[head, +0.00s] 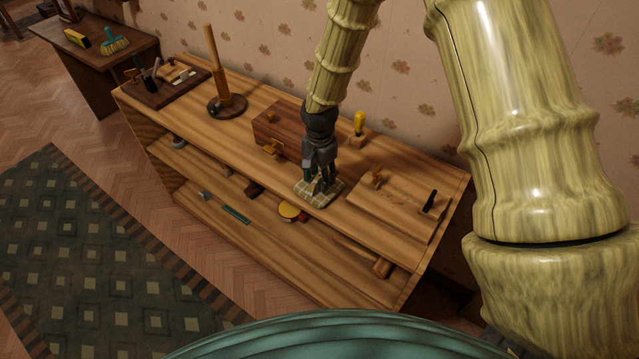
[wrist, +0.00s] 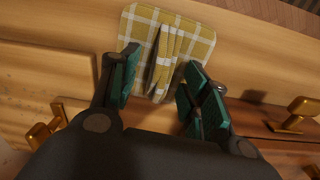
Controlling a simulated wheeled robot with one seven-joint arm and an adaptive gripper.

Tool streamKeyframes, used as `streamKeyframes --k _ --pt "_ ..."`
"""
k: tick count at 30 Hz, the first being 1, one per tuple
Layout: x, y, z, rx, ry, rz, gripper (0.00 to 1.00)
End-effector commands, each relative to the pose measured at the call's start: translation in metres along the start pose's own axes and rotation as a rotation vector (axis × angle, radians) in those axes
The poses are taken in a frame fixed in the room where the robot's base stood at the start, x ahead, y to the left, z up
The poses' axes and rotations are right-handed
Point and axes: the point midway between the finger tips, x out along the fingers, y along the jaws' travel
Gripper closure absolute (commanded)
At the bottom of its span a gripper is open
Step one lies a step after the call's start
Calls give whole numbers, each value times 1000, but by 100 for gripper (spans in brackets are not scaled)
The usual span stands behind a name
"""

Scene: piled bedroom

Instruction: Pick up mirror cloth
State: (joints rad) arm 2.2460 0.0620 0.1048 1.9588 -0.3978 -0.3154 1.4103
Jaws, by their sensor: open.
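The mirror cloth is a yellow-green and white checked cloth (head: 332,188) lying flat on the wooden shelf top near its front edge. In the wrist view the checked cloth (wrist: 198,30) has a raised fold standing up along its middle. My gripper (head: 318,185) points down over the cloth. Whether the fingertips touch the cloth is not clear.
A wooden box (head: 283,128) with brass fittings stands left of my gripper. A yellow-handled tool (head: 359,123) stands behind it, and a wooden board (head: 397,207) lies to the right. A wooden post on a round base (head: 227,104) stands further left. The lower shelf holds small items.

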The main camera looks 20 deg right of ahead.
Motion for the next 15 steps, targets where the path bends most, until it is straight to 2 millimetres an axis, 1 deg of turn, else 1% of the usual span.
streamKeyframes --k 4,10,11,15 --pt "4 0 0 0 1 -2 54" --pt "4 0 0 0 1 -1 54" --pt "4 0 0 0 1 -1 57" --pt "4 0 0 0 1 -1 83"
